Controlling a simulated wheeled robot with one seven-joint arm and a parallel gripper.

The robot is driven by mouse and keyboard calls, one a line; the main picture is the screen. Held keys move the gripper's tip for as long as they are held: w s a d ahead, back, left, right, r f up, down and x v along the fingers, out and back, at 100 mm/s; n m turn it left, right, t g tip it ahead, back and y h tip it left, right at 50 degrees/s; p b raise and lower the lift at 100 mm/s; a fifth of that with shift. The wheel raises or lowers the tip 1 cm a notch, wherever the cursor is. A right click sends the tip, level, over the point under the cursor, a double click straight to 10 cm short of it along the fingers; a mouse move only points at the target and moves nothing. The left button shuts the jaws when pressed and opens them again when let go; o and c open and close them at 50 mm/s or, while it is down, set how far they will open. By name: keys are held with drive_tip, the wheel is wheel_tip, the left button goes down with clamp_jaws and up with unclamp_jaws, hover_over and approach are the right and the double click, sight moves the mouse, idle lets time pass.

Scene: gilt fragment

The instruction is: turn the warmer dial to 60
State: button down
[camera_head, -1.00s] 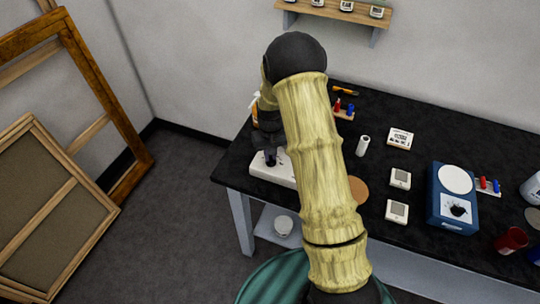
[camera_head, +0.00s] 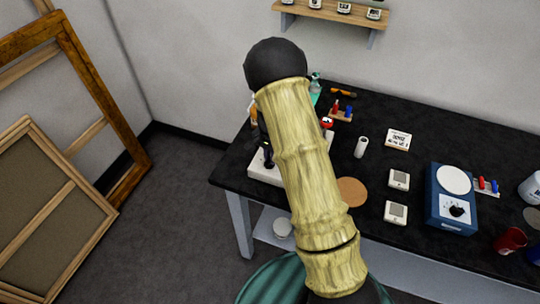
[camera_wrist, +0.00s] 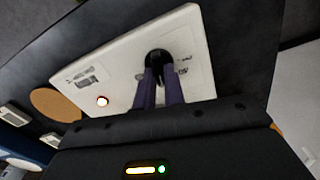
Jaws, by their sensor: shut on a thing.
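A flat white device, which I take for the warmer (camera_head: 262,172), sits at the left end of the black table. In the wrist view the white warmer (camera_wrist: 120,65) shows a small label, a glowing red light and a black round dial (camera_wrist: 154,56). My gripper (camera_wrist: 160,72) is shut on the dial with its two purple fingers. The fingers hide much of the dial and its markings, so the setting cannot be read. In the head view my gripper (camera_head: 268,158) is partly hidden by my arm.
A blue device (camera_head: 436,210) with a white round plate and its own knob stands to the right. A cork disc (camera_head: 351,191), a white cylinder (camera_head: 361,147) and small white boxes lie between. A wall shelf (camera_head: 335,14) is above. Wooden frames (camera_head: 60,200) lean at left.

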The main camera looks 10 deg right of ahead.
drive_tip(key=shift+w+r+m, duration=0.1)
drive_tip(key=shift+m, duration=0.4)
drive_tip(key=c, duration=1.5)
unclamp_jaws()
wheel_tip(320, 180, up, 17)
drive_tip(key=shift+d+r+b, duration=0.1)
drive_tip(key=shift+r+b, duration=0.05)
drive_tip(key=shift+b, duration=1)
drive_tip(key=shift+s, duration=0.2)
